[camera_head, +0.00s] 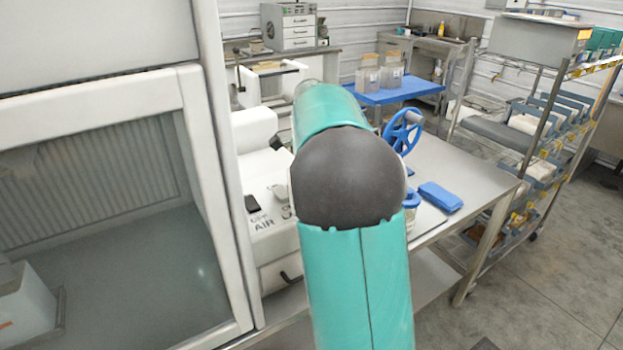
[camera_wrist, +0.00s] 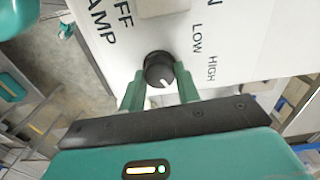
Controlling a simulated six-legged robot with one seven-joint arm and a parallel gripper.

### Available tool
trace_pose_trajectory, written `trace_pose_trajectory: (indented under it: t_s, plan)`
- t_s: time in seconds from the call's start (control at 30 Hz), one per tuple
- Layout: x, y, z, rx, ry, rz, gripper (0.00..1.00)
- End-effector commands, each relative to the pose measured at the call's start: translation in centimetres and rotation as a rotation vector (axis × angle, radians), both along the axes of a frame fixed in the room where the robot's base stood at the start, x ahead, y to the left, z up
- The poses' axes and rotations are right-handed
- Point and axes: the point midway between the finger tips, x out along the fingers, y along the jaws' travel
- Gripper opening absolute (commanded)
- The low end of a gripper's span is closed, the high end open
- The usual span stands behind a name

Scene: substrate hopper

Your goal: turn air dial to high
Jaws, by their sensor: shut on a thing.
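The air dial (camera_wrist: 158,66) is a small round black knob on a white panel in the wrist view. The white mark on its face points down and slightly right in the picture. The words LOW and HIGH are printed to the right of it. My gripper (camera_wrist: 159,78) has its two green fingers on either side of the knob and is shut on it. In the head view the white panel with the word AIR (camera_head: 263,225) shows left of my arm, which hides the dial and my gripper.
A glass-fronted cabinet (camera_head: 215,180) stands close on the left. A metal table (camera_head: 470,180) right of my arm bears a blue handwheel (camera_head: 403,131) and a blue case (camera_head: 440,197). A loaded shelf rack (camera_head: 540,130) stands farther right. The floor at lower right is clear.

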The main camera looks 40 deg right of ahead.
Motion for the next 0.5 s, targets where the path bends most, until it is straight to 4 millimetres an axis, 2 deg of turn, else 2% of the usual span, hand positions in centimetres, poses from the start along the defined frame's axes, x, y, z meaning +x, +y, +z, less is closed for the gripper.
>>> trace_pose_trajectory:
  t_s: [0.17,0.2,0.3,0.5]
  plan:
    - [0.03,0.01,0.16,0.000,-0.003,0.000,0.09]
    - [0.03,0.01,0.16,0.000,-0.003,0.000,0.34]
    - [0.02,0.01,0.13,0.000,-0.002,0.000,0.54]
    - [0.02,0.01,0.07,0.000,-0.001,0.001,0.54]
